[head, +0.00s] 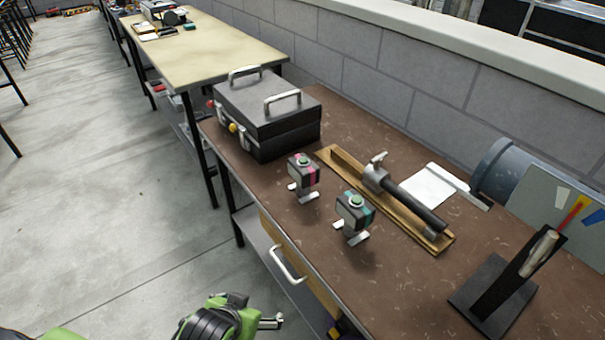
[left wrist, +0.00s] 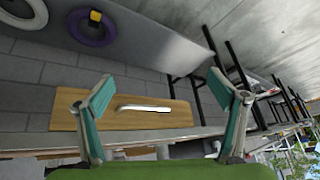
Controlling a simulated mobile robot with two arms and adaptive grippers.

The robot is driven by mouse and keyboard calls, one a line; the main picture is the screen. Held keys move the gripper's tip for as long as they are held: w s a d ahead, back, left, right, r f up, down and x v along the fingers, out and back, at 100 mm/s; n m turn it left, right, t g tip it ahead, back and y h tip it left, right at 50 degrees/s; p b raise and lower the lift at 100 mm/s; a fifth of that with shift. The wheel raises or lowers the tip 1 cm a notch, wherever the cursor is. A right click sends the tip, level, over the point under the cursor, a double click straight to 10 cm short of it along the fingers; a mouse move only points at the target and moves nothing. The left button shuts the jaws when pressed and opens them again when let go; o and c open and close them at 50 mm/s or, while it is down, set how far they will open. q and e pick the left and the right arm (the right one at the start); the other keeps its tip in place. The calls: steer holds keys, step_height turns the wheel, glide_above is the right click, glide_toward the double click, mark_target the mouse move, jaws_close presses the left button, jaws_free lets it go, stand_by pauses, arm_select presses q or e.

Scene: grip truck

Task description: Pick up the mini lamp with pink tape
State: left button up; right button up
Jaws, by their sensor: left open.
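The mini lamp with pink tape (head: 303,173) stands upright on the brown workbench (head: 345,120), in front of the black case. It is a small dark block with a green top and light metal feet. A similar lamp with teal tape (head: 354,212) stands to its right and nearer. My left gripper (head: 271,322) is at the bottom of the head view, off the bench's front side, low and clear of both lamps. In the left wrist view its fingers (left wrist: 160,82) are spread and empty, facing a wooden drawer front (left wrist: 119,116). My right gripper is not in view.
A black case (head: 268,115) stands behind the lamps. A wooden board with a metal tool (head: 385,190) lies to their right. A black stand (head: 505,280) is at the lower right. A metal drawer handle (head: 285,265) projects from the bench front.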

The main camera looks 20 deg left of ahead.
arm_select(q)
steer(key=w+a+r+n+t+y, duration=0.1)
steer(key=w+r+n+t+y, duration=0.1)
steer(key=w+r+t, duration=0.65)
steer(key=t+h, duration=0.2)
steer(key=t, duration=0.1)
glide_toward(302, 163)
steer(key=shift+m, duration=0.5)
steer(key=w+p, duration=0.1)
steer(key=w, duration=0.4)
steer(key=shift+w+a, duration=0.15)
steer(key=shift+w, duration=0.15)
steer(key=shift+w+f+p, duration=0.15)
steer(key=shift+w+p, duration=0.2)
steer(key=shift+w, duration=2.55)
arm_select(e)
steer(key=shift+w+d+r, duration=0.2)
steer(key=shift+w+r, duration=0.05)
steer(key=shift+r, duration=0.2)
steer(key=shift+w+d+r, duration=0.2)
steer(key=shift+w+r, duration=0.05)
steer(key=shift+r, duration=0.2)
arm_select(q)
steer(key=shift+c, duration=0.3)
steer(key=c, duration=1.3)
steer(key=shift+c, duration=0.9)
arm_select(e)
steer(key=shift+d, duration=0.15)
